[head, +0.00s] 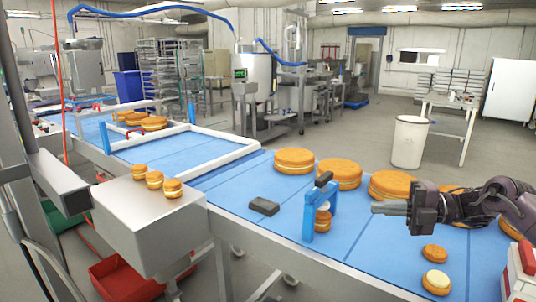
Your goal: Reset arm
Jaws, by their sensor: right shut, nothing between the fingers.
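My right gripper (378,207) reaches in from the right in the head view. Its fingers point left, are closed together and hold nothing. It is above the blue conveyor belt (345,248), just right of a blue frame (309,214) with a dark top, with a small gap in the picture. Small filled rounds show behind or inside that frame, partly hidden. My left gripper does not show.
Large filled rounds (294,161) line the belt's far side; my right arm partly hides some. Two small rounds (436,281) lie near the right front. A dark block (264,206) lies mid-belt. A red-white device (522,270) stands right.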

